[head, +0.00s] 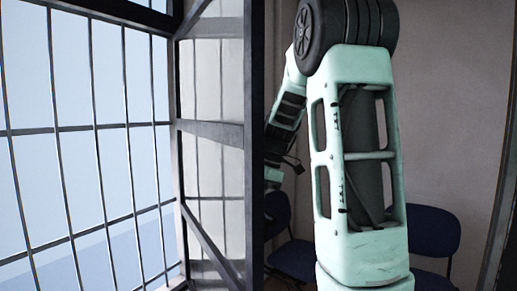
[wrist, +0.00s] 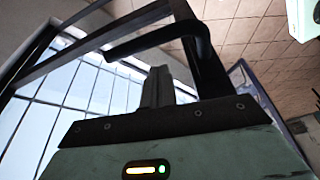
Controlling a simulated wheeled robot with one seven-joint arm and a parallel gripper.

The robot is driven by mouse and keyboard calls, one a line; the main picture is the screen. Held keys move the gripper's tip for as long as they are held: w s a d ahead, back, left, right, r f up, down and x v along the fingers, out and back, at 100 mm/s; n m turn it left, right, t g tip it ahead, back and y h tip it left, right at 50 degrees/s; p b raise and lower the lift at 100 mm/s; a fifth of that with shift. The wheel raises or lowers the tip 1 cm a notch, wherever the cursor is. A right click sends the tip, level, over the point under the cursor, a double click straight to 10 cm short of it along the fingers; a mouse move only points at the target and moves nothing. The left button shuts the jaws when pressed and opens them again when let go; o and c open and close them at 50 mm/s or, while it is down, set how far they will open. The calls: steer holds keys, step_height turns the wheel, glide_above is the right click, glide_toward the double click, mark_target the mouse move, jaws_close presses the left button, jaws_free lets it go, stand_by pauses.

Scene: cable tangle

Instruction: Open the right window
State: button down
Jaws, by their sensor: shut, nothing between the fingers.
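A window panel with a dark frame and thin bars (head: 212,160) stands in the middle of the head view, at an angle to the barred panes on its left. I cannot tell for certain whether it is the right window. Its thick dark edge (head: 256,150) runs top to bottom beside my arm. In the wrist view, my gripper (wrist: 157,75) is shut and empty, pointing up the picture. A black bent bar, which looks like a handle (wrist: 150,38), crosses just beyond the fingertips. I cannot tell whether they touch. My fingertips are hidden in the head view.
Large barred panes (head: 90,150) fill the left of the head view; they also show in the wrist view (wrist: 75,95). Dark blue chairs (head: 432,232) stand behind my arm, near a plain wall (head: 450,100).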

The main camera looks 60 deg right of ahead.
steer(key=b+v, duration=0.1)
steer(key=v, duration=1.4)
steer(key=shift+s+r, duration=0.15)
steer(key=shift+r, duration=0.2)
